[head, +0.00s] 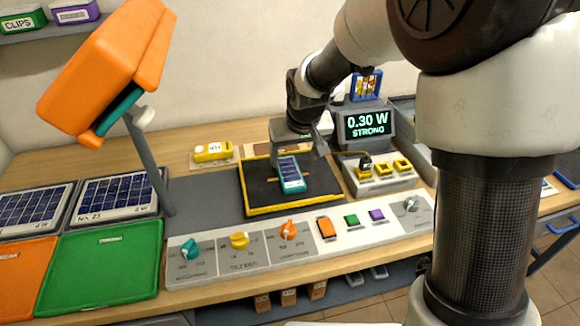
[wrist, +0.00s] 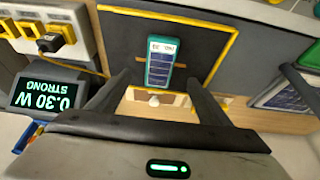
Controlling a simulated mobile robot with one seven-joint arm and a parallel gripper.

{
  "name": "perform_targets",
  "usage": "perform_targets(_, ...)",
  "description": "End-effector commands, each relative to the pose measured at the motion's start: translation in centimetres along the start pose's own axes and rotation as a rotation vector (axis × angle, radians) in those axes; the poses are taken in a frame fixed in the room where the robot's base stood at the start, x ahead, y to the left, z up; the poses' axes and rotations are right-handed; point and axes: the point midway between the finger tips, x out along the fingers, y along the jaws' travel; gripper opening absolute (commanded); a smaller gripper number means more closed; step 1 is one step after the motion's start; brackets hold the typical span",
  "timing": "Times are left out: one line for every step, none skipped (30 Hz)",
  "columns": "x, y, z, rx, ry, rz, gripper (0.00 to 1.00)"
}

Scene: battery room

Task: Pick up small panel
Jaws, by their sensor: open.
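The small panel (head: 291,175) has a teal frame and dark blue cells. It lies on the dark mat with a yellow border (head: 262,205) in the middle of the bench. In the wrist view the small panel (wrist: 160,66) shows upright between and beyond my two fingers. My gripper (head: 297,153) is open and empty, just behind and above the panel in the head view. Its fingers (wrist: 161,85) are spread wider than the panel. I cannot tell the exact height gap between the fingertips and the panel.
A display (head: 368,125) reading 0.30 W STRONG stands right of the mat, with a yellow socket block (head: 382,171) before it. A knob and button console (head: 300,240) runs along the front. An orange lamp (head: 110,70) leans in at left. Larger panels (head: 115,195) and a green tray (head: 100,265) lie left.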

Motion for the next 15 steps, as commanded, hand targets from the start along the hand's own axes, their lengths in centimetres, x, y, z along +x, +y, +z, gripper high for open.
perform_targets(1.3, 0.0, 0.1, 0.0, -0.004, 0.0, 0.72)
perform_targets(1.9, 0.0, 0.1, 0.0, -0.004, 0.0, 0.72)
perform_targets(2.5, 0.0, 0.1, 0.0, -0.004, 0.0, 0.72)
perform_targets(3.0, 0.0, 0.1, 0.0, -0.004, 0.0, 0.72)
perform_targets(3.4, 0.0, 0.1, 0.001, -0.003, 0.0, 0.72)
perform_targets(3.8, 0.0, 0.1, 0.001, -0.003, 0.0, 0.72)
perform_targets(4.1, 0.0, 0.1, 0.001, -0.003, 0.0, 0.72)
perform_targets(4.3, 0.0, 0.1, 0.001, -0.002, 0.0, 0.72)
perform_targets(4.5, 0.0, 0.0, 0.001, -0.001, 0.0, 0.72)
perform_targets(4.6, 0.0, 0.0, 0.001, 0.0, 0.0, 0.72)
perform_targets(4.7, 0.0, 0.0, 0.001, 0.0, 0.0, 0.72)
perform_targets(5.0, 0.0, -0.1, 0.001, 0.0, 0.0, 0.72)
perform_targets(5.3, 0.0, -0.1, 0.001, -0.001, 0.0, 0.72)
perform_targets(5.7, 0.0, -0.1, 0.001, -0.003, 0.0, 0.72)
perform_targets(6.3, 0.0, -0.1, 0.0, -0.004, 0.0, 0.72)
